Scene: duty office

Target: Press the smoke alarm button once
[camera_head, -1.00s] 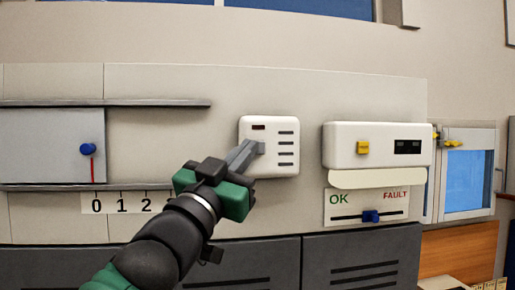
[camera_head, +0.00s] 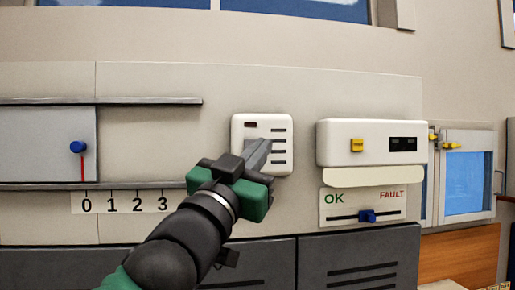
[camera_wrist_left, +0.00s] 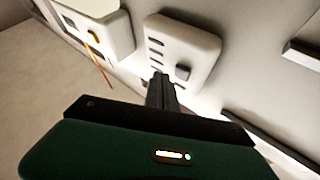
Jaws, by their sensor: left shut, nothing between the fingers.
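The smoke alarm (camera_head: 282,164) is a white rounded box on the wall panel, with dark slots and a small dark red window at its upper left. Its grey square button (camera_wrist_left: 184,72) shows clear of the fingers in the left wrist view. In the head view my fingers cover much of the button's area. My left gripper (camera_head: 262,146) is shut and empty, its fingertips in front of the alarm's middle. In the left wrist view the fingertips (camera_wrist_left: 161,76) lie beside the button, towards the slots; I cannot tell whether they touch the alarm. My right gripper is not in view.
Right of the alarm is a white box with a yellow button (camera_head: 357,145), above an OK/FAULT slider (camera_head: 367,216). To the left is a sliding panel with a blue knob (camera_head: 78,147) over a number scale. Grey vented cabinets (camera_head: 345,250) are below.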

